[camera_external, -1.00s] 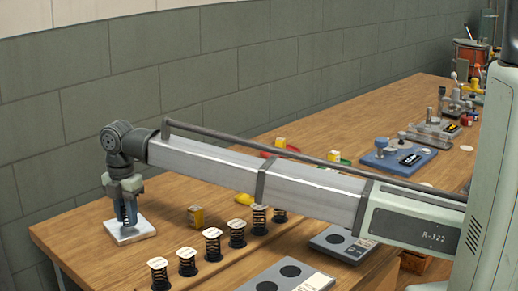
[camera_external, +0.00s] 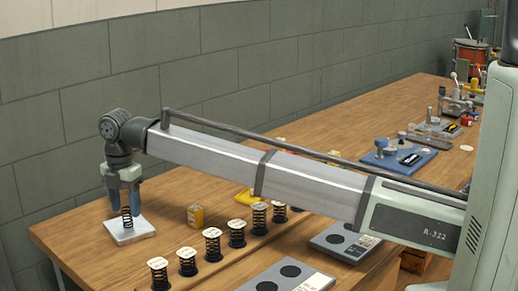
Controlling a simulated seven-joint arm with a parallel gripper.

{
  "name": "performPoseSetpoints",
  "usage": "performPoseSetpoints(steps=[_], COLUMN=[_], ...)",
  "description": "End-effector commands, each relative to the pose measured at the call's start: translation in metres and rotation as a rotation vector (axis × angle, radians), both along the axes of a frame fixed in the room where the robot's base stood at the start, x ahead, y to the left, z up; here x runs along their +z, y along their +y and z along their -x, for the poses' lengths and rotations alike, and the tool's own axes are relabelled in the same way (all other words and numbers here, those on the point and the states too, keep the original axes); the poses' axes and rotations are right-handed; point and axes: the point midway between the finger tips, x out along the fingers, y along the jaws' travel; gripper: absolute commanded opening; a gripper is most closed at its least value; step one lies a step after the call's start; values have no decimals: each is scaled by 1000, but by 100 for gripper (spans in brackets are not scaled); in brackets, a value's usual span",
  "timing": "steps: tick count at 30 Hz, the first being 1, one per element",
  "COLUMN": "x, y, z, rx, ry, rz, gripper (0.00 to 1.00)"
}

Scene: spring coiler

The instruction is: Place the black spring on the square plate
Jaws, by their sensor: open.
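A black spring (camera_external: 127,219) stands upright on the white square plate (camera_external: 142,232) at the left end of the table. My gripper (camera_external: 124,203) is just above the plate. Its two blue-grey fingers are open, one on each side of the spring's upper part and apart from it. Whether the spring has a cap on top is hidden between the fingers.
Several black springs with pale caps stand in a row (camera_external: 212,246) along the front of the table. Grey trays (camera_external: 288,276) with dark round spots are at the front. Bare wood surrounds the plate.

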Motion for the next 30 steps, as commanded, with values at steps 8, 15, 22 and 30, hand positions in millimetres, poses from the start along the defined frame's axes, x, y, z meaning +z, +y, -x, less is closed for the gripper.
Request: performPoseSetpoints(steps=[8, 15, 22, 30], x=[54, 84, 93, 93], y=[1, 1, 0, 0], z=[-1, 0, 0, 0], rx=[0, 0, 0, 0], ry=[-1, 0, 0, 0], rz=[-2, -1, 1, 1], gripper=[54, 54, 54, 54])
